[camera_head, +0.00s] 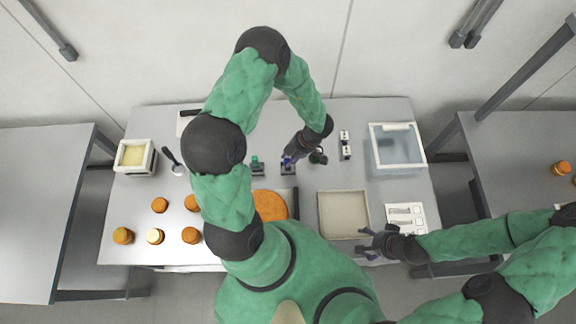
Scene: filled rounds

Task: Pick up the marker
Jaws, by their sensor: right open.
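A small blue-purple item (287,160), possibly the marker, shows at the fingertips of my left gripper (290,156). It is at a small dark holder (288,170) on the grey table. My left gripper points down at it from above, and its wrist covers part of the view. The item is too small to tell whether the fingers are closed on it or only beside it. My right gripper (369,243) is open and empty near the table's front edge, below the beige tray.
A green-and-dark item (257,166) and a dark round item (318,157) stand close to the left gripper. A beige tray (344,237), a clear bin (397,172), a printed white card (421,217), an orange round board (270,206) and several orange rounds (160,205) share the table.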

